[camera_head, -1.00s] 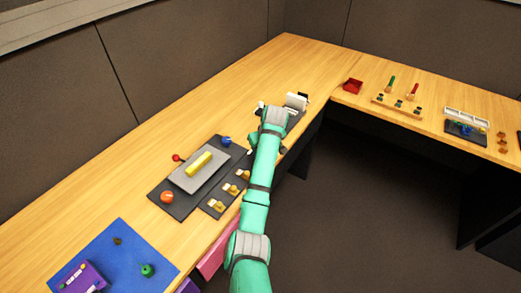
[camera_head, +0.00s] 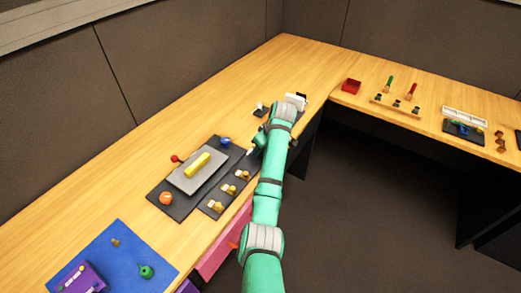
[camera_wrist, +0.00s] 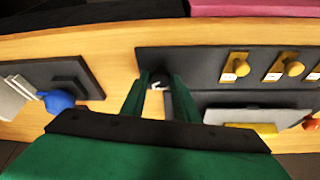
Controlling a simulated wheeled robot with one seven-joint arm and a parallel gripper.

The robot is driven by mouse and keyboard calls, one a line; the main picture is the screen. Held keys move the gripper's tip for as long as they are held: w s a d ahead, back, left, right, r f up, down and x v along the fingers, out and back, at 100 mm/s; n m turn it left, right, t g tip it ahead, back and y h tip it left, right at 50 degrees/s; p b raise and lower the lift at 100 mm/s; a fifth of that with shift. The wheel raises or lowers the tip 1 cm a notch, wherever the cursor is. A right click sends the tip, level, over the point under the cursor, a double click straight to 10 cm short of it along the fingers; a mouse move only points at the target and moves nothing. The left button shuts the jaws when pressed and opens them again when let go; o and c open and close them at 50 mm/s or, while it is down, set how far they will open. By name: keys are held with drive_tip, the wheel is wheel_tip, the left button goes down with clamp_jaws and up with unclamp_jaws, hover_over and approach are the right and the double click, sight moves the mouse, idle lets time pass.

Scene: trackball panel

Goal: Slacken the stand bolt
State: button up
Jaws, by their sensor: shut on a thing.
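My gripper (camera_wrist: 161,82) points down at the end of a dark panel (camera_wrist: 200,66) in the wrist view. Its two green fingers are shut on a small dark round piece with a pale mark, which appears to be the stand bolt (camera_wrist: 158,77). The bolt is partly hidden between the fingers, so its turn angle is unclear.
A blue ball (camera_wrist: 58,101) sits by another dark base on the left in the wrist view. Bare wood lies between the two bases.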

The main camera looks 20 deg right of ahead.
drive_tip(key=o, duration=1.1)
drive_tip(key=shift+c, duration=0.2)
drive_tip(key=v, duration=1.1)
